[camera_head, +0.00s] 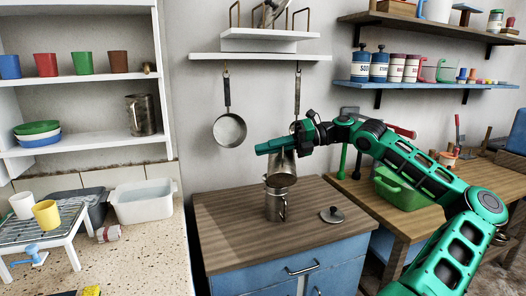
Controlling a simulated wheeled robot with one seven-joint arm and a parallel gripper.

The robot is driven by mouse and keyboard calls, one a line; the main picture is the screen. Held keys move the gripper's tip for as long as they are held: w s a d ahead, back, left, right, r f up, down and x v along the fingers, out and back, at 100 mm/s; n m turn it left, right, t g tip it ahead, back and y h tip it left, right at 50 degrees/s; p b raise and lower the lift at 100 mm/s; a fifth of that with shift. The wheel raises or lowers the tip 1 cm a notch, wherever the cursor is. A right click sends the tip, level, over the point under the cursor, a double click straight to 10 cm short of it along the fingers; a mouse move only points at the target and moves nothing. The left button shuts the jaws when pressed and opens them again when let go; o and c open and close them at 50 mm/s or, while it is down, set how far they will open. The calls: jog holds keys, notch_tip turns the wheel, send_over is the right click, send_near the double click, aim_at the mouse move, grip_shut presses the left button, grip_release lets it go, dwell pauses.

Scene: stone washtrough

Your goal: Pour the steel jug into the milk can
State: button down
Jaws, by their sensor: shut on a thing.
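My gripper (272,147) reaches in from the right, its green fingers pointing left, shut on a grey steel jug (283,161). The jug hangs just below the fingers, directly above the milk can, and its upper part is hidden by the gripper. I cannot tell how far it is tilted or whether anything flows from it. The milk can (276,206), a small steel vessel with a side handle, stands upright on the wooden cabinet top. Its mouth is close under the jug; I cannot tell if they touch. A round metal lid (332,214) lies to its right.
Another steel jug (142,115) stands on the left shelf (95,140). A pan (229,130) hangs on the wall behind. A green crate (402,190) sits on the bench at right. The cabinet top (225,225) is clear left of the can.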

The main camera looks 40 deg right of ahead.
jog(key=shift+w+d+r, duration=0.1)
jog(key=shift+w, duration=0.05)
jog(key=shift+w+d+m, duration=0.2)
jog(key=shift+m, duration=0.3)
jog(key=shift+w+y, duration=0.15)
jog(key=shift+y, duration=0.15)
dwell(1.2)
jog(key=shift+w+d+m+g, duration=0.25)
jog(key=shift+d+m+g, duration=0.05)
jog(key=shift+m, duration=0.2)
jog(key=shift+w+d, duration=0.1)
jog(key=shift+w, duration=0.1)
dwell(0.8)
jog(key=shift+w+d+m, duration=0.25)
jog(key=shift+m, duration=0.15)
jog(key=shift+y, duration=0.3)
dwell(0.8)
jog(key=shift+s+a+n+h, duration=0.4)
jog(key=shift+s+a+n, duration=0.3)
jog(key=shift+s+n, duration=0.15)
